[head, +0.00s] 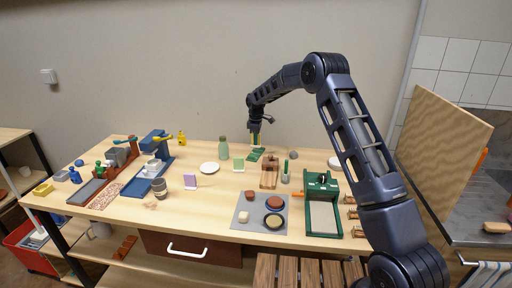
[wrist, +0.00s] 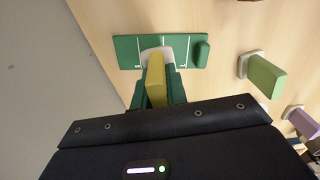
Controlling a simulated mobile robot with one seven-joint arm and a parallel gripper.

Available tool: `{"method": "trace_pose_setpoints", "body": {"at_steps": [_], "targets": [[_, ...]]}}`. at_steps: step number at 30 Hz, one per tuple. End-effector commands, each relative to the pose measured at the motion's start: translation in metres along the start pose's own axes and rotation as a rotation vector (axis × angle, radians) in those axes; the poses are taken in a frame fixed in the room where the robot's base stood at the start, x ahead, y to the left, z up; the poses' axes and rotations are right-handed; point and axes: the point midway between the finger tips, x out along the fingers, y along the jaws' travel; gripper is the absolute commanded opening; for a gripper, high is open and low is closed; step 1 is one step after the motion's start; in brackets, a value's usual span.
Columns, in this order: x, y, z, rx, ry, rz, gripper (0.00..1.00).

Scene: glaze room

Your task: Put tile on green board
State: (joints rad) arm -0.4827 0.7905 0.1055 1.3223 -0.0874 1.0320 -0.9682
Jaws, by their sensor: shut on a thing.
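My gripper (wrist: 160,92) is shut on a yellow tile (wrist: 156,82) that has a pale white foot (wrist: 157,54). The green board (wrist: 126,50) lies flat on the table, with white lines and a raised green block at one end. In the wrist view the tile's foot overlaps the board's near edge; I cannot tell whether it touches the board. In the head view my gripper (head: 255,128) points down at the back of the table, with the yellow tile (head: 257,140) just over the green board (head: 256,154), which is partly hidden.
A green tile on a white foot (head: 238,164) and a purple tile (head: 190,181) stand to the left. A wooden block (head: 269,178) stands in front of the board.

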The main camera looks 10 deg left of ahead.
Motion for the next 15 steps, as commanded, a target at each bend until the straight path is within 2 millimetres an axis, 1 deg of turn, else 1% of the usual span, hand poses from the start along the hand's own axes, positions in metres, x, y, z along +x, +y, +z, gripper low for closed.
{"method": "trace_pose_setpoints", "body": {"at_steps": [6, 9, 15], "targets": [[0.028, -0.001, 0.0, 0.0, -0.001, -0.003, 0.0], [0.038, -0.001, 0.0, 0.0, -0.001, -0.003, 0.0], [0.04, 0.0, 0.0, 0.0, 0.0, -0.001, 0.0]]}}
